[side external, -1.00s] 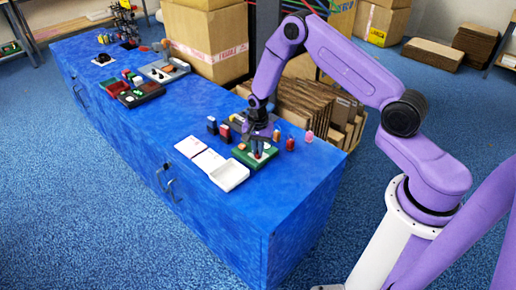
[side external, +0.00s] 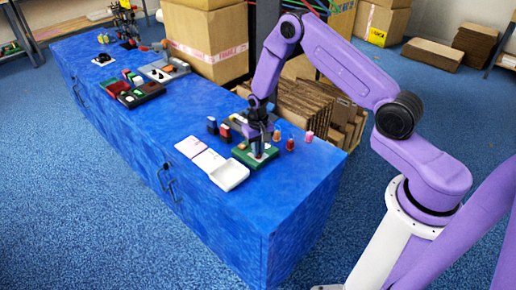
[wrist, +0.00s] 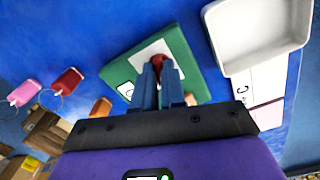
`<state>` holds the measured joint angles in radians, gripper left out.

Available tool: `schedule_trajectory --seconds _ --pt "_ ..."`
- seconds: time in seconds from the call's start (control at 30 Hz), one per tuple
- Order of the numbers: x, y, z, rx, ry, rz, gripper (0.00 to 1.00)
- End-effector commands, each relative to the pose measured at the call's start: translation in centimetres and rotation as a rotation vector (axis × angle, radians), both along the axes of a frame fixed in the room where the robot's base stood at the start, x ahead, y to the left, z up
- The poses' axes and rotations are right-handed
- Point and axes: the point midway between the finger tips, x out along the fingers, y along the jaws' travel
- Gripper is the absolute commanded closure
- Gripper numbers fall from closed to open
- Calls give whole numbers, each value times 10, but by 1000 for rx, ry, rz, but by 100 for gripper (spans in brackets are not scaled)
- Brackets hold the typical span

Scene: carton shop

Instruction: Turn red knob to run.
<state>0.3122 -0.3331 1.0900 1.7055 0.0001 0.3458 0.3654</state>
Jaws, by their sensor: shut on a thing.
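The red knob (wrist: 158,60) sits on a pale plate in the middle of a green panel (wrist: 118,75), which lies on the blue bench top. In the side view the green panel (side external: 242,157) is near the bench's right end, and the knob is mostly hidden behind my gripper (side external: 257,148). In the wrist view my gripper (wrist: 160,80) points at the panel and its two fingers are closed around the red knob. A white label with a dark mark (wrist: 127,91) is on the panel beside the knob. I cannot read its wording.
A white tray (wrist: 272,68) stands close beside the panel. White and pink cards (side external: 209,161) lie past it. Red (wrist: 68,80), pink (wrist: 25,93) and orange (wrist: 101,107) tags stand on the other side. The bench's front right top is clear.

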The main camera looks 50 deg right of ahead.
Motion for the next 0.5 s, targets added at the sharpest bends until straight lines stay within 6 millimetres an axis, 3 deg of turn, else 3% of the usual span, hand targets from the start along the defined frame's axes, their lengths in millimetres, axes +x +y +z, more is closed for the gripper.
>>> schedule_trajectory --seconds 0.5 --pt "0 0 0 1 2 314 100"
